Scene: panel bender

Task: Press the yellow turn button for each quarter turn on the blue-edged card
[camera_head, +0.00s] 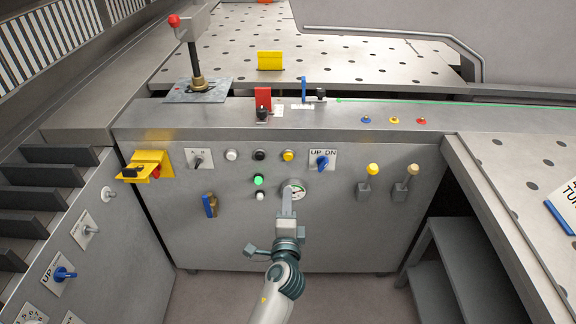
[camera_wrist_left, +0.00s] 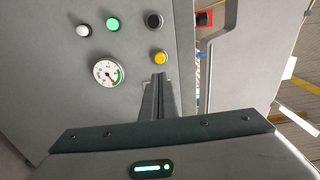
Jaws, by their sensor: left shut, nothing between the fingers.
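The yellow turn button (camera_head: 288,155) sits on the front panel of the grey cabinet, right of a black button; it also shows in the left wrist view (camera_wrist_left: 160,58). My left gripper (camera_head: 287,190) is shut and empty, in front of the panel a little below the yellow button in the head view. In the wrist view its closed fingertips (camera_wrist_left: 159,77) point at the yellow button, with a small gap in the picture. The blue-edged card (camera_head: 560,212) lies on the right-hand table, cut off by the frame edge; only part of its lettering shows. My right gripper is out of view.
A white button (camera_head: 231,155), black button (camera_head: 260,155), green lit button (camera_head: 258,180) and round gauge (camera_head: 299,192) surround the gripper. The UP DN switch (camera_head: 322,162) is right of the yellow button. Two yellow-tipped levers (camera_head: 372,170) stand farther right. A yellow bracket (camera_head: 150,164) juts out left.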

